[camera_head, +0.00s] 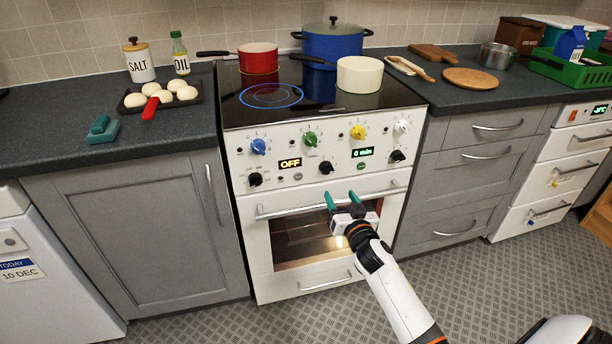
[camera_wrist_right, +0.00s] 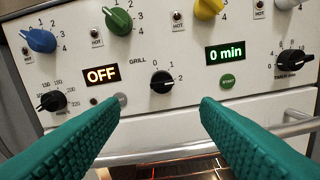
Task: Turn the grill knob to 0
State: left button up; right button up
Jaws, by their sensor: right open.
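The grill knob (camera_wrist_right: 162,82) is a small black knob on the white oven panel, under the word GRILL. The numbers 0, 1 and 2 are printed around it. In the head view the grill knob (camera_head: 326,167) sits between two small displays. My right gripper (camera_head: 341,197) is open and empty in front of the oven, just below the knob. In the right wrist view its green fingers (camera_wrist_right: 160,104) are spread on either side below the knob, apart from it. My left gripper is not in view.
An orange OFF display (camera_wrist_right: 102,75) and a green 0 min display (camera_wrist_right: 225,53) flank the knob. Coloured hob knobs sit above. The oven handle (camera_head: 285,210) runs below the panel. Pots, including a red one (camera_head: 258,60), stand on the hob.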

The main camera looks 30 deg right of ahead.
aim_at(328, 173)
jog(key=b+x, duration=0.1)
jog(key=x, duration=0.9)
jog(key=shift+d+f+b, duration=0.1)
jog(key=shift+b, duration=0.3)
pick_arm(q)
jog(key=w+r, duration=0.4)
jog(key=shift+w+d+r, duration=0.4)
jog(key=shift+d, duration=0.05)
pick_arm(e)
jog(key=shift+w+d, duration=0.15)
jog(key=shift+w, duration=0.55)
jog(key=c, duration=1)
